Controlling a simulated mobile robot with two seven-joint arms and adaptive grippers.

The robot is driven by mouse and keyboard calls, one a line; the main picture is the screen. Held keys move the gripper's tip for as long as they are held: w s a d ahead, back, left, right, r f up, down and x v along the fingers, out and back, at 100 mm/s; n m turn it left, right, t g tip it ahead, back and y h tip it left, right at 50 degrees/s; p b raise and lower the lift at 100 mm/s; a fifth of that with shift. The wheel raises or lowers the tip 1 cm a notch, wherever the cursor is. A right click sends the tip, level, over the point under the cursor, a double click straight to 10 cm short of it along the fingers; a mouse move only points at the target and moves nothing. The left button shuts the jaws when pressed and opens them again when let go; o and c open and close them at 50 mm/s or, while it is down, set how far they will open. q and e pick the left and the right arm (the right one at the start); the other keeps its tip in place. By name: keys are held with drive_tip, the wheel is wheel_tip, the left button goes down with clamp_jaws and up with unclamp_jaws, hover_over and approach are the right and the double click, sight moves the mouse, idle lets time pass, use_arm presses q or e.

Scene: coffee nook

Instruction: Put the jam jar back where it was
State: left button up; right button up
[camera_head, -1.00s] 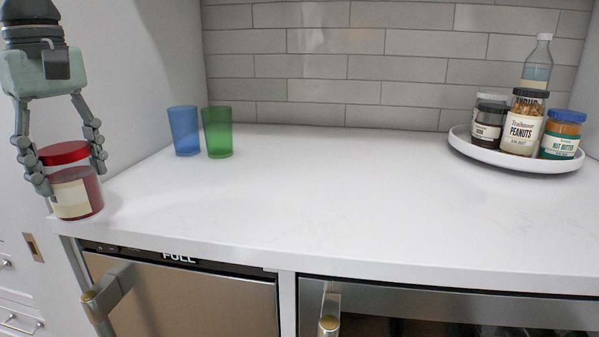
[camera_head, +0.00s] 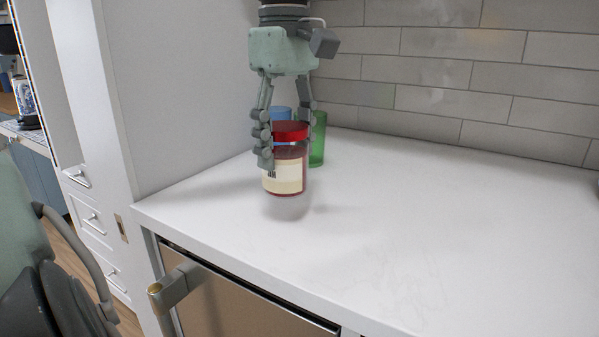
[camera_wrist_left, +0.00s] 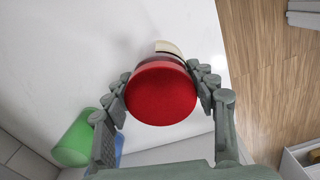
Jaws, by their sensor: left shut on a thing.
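The jam jar (camera_head: 284,178) has a red lid and a pale label. It is upright over the left part of the white counter (camera_head: 400,235), in front of the two cups. A soft shadow lies beneath it, and it seems to hang slightly above the surface. My left gripper (camera_head: 287,148) is shut on the jar, with fingers on both sides. In the left wrist view the red lid (camera_wrist_left: 161,94) fills the space between the fingers (camera_wrist_left: 160,100). My right gripper is not in view.
A green cup (camera_head: 318,142) and a blue cup (camera_head: 283,113), partly hidden, stand just behind the jar. A wall closes the counter's left side and a tiled wall (camera_head: 440,75) its back. The counter to the right is clear. An appliance handle (camera_head: 172,288) juts out below the front edge.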

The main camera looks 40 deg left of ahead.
sight(296, 175)
use_arm(q)
drive_tip(key=shift+w+d+f, duration=0.4)
drive_tip(key=shift+w+d, duration=0.05)
drive_tip(key=shift+w, duration=0.1)
drive_tip(key=shift+f, duration=2)
drive_tip(key=shift+f, duration=0.1)
drive_tip(key=o, duration=1.5)
